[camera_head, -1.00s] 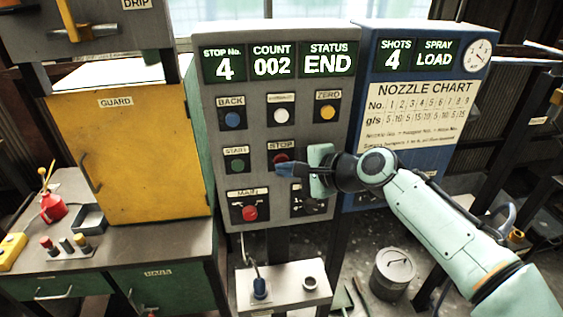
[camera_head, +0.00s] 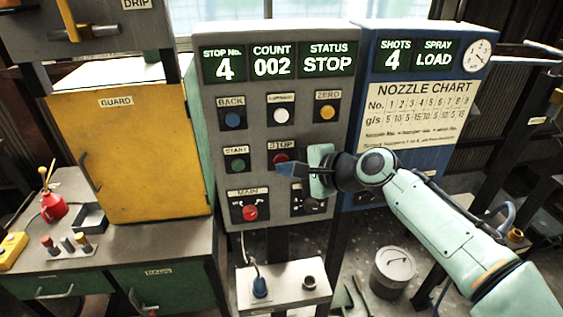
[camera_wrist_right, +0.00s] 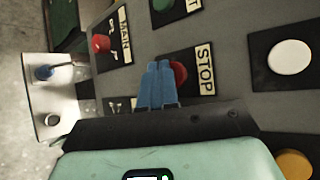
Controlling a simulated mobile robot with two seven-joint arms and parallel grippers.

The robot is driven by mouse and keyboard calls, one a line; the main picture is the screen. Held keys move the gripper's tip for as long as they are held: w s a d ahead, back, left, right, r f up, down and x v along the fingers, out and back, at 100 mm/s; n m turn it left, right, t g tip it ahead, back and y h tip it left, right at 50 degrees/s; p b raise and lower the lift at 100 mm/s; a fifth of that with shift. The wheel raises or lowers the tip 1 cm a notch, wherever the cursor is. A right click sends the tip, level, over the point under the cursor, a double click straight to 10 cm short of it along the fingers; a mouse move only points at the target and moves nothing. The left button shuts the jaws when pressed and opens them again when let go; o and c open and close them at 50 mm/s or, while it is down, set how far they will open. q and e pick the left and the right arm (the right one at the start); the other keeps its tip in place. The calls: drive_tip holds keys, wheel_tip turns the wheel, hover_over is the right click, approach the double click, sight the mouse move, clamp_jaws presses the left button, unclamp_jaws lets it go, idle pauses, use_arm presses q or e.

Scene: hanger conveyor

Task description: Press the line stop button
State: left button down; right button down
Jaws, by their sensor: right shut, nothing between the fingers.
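The red stop button (camera_head: 280,156) sits in the middle column of the grey control panel (camera_head: 212,140), under a STOP label. My right gripper (camera_head: 279,169) is shut and empty, with its blue fingertips at the lower part of the button in the head view. In the right wrist view the shut fingers (camera_wrist_right: 161,66) overlap the red stop button (camera_wrist_right: 179,75), which shows partly beside them. Whether the tips touch it is hidden. The panel's status display (camera_head: 327,65) reads STOP. My left gripper is not in view.
The green start button (camera_head: 236,160) is left of the stop button, and the red main switch (camera_head: 250,212) is below left. White (camera_head: 281,115), yellow (camera_head: 327,112) and blue (camera_head: 232,120) buttons are above. A blue cabinet (camera_head: 410,150) stands at the right.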

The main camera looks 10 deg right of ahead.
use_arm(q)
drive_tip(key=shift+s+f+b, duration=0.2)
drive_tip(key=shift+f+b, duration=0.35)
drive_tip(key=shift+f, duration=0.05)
use_arm(e)
drive_tip(key=s, duration=0.6)
